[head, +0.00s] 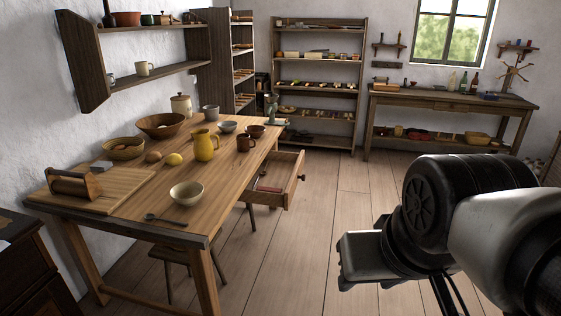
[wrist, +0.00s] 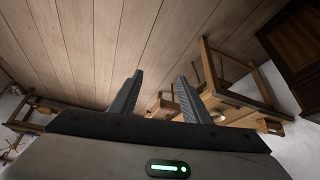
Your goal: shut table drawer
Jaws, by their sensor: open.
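The table drawer (head: 293,182) is pulled out from the right long side of the wooden table (head: 150,222), below its top. It has a small round knob (head: 303,178) on its front, and a few small items lie inside it. In the head view my arm is at the lower right, well apart from the drawer, over the floor; the fingertips are hidden there. In the wrist view my gripper (wrist: 158,88) shows two spread fingers with nothing between them.
Bowls, a yellow jug (head: 205,146), mugs and a cutting board (head: 108,190) stand on the table. A stool (head: 180,250) is partly under it. A bookshelf (head: 318,98) and a workbench (head: 450,100) stand along the back wall. The wooden floor right of the drawer is clear.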

